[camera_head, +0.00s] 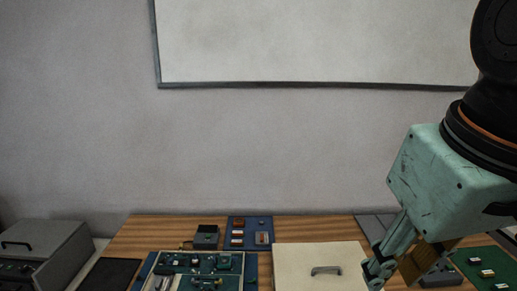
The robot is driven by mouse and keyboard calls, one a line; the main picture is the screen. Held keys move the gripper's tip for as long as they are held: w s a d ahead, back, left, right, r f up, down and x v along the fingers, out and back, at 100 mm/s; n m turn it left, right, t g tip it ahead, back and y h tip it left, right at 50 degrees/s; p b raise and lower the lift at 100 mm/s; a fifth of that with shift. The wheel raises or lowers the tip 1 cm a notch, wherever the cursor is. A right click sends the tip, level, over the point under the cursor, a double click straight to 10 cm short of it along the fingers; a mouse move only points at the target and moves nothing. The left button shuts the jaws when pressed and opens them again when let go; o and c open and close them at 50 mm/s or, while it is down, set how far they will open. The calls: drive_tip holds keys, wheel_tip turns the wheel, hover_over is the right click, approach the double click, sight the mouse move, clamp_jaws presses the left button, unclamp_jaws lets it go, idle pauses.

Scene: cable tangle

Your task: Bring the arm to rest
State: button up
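My gripper (390,270) hangs at the right of the head view, under the worn pale-green housing (445,175) of my wrist. Its fingers point down and to the left, over the right part of the table. The lower end of the fingers is near the bottom edge of the picture. I cannot tell whether the fingers are open or shut, and no held object is clearly visible. No cable can be made out clearly.
A wooden table (340,228) spans the bottom. On it are a cream panel with a handle (300,258), a tray of circuit parts (240,264), a blue board (233,222) and a green board (500,262). A grey case (55,240) stands left.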

drive_tip(key=shift+m, duration=0.7)
drive_tip(key=shift+s+d+f, duration=0.2)
drive_tip(key=shift+s+f, duration=0.1)
drive_tip(key=shift+s, duration=0.6)
drive_tip(key=shift+s+d+f, duration=0.15)
drive_tip(key=shift+s+f, duration=0.2)
drive_tip(key=shift+s, duration=0.55)
drive_tip(key=shift+s+d+f, duration=0.2)
drive_tip(key=shift+s+f, duration=0.1)
drive_tip(key=shift+s, duration=0.6)
drive_tip(key=shift+w+r, duration=0.1)
drive_tip(key=shift+w, duration=0.05)
